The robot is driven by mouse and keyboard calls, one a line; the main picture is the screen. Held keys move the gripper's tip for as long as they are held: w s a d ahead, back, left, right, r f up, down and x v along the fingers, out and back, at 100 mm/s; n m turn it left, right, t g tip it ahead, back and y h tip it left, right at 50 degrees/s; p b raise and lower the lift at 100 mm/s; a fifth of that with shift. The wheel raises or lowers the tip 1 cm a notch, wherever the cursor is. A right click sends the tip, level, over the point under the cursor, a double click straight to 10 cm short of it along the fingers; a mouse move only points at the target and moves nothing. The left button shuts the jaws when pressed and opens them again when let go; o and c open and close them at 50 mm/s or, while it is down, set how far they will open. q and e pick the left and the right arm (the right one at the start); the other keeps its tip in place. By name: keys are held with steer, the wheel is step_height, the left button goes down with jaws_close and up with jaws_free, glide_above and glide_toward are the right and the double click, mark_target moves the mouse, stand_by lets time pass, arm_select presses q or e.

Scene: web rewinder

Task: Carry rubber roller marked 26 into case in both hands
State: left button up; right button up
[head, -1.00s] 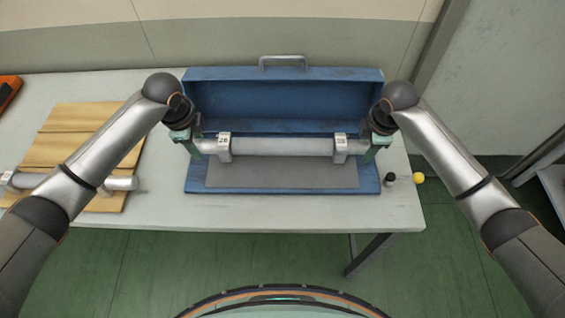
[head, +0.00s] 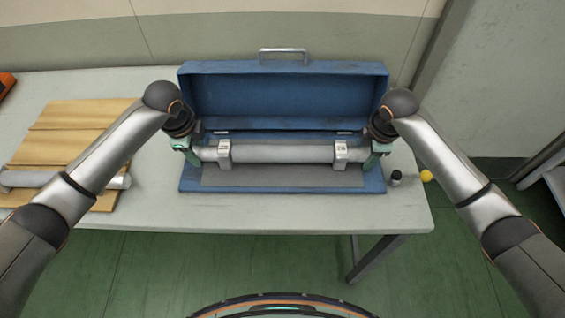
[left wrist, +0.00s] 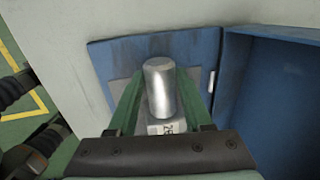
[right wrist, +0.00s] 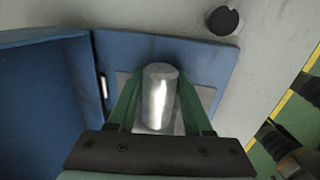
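The rubber roller (head: 283,153), a grey cylinder with bare metal ends and two pale marked blocks (head: 224,151), lies level over the open blue case (head: 284,191). The mark on the left block is partly seen in the left wrist view (left wrist: 165,129). My left gripper (head: 189,150) is shut on the roller's left end (left wrist: 160,85), one green finger on each side. My right gripper (head: 375,152) is shut on its right end (right wrist: 160,92) in the same way. I cannot tell whether the roller touches the case floor.
The case lid stands open behind, with a handle (head: 284,51) on top. At left are wooden boards (head: 75,135) with another metal roller (head: 125,181).

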arm_select(q)
steer(key=o, duration=0.4)
arm_select(e)
steer(key=o, duration=0.4)
arm_select(q)
steer(key=shift+r, duration=0.15)
arm_select(e)
steer(key=shift+a, duration=0.1)
steer(key=r, duration=0.2)
steer(key=s+r, duration=0.1)
steer(key=r, duration=0.5)
steer(key=shift+s, duration=0.3)
arm_select(q)
steer(key=r, duration=0.2)
steer(key=s+r, duration=0.1)
steer(key=r, duration=0.4)
steer(key=shift+s+r, duration=0.3)
steer(key=shift+r, duration=0.05)
